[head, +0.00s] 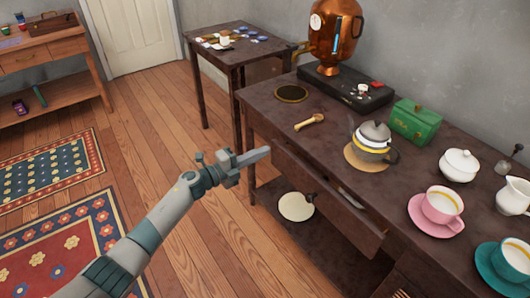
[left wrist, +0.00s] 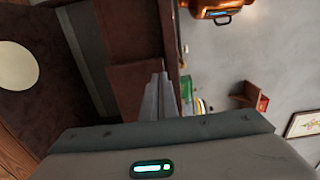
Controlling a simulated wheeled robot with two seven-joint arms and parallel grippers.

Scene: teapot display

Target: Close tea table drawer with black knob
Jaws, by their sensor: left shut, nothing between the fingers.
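The dark brown tea table (head: 325,140) runs along the wall at the right in the head view. Its drawer (head: 340,222) is pulled out, and a light object shows inside. A small dark knob (head: 311,197) shows on the drawer front. My left gripper (head: 266,153) is shut and empty, its fingertips by the far left end of the drawer front; I cannot tell if they touch. In the left wrist view the shut fingers (left wrist: 160,95) overlap brown wood of the table, and the knob is not seen. My right gripper is not in view.
On the tabletop stand a teapot (head: 374,142), a green box (head: 415,121), a white sugar bowl (head: 459,165), cups on saucers and a copper samovar (head: 334,38). A round pale plate (head: 296,207) lies on the lower shelf. Wooden floor is clear left of the table.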

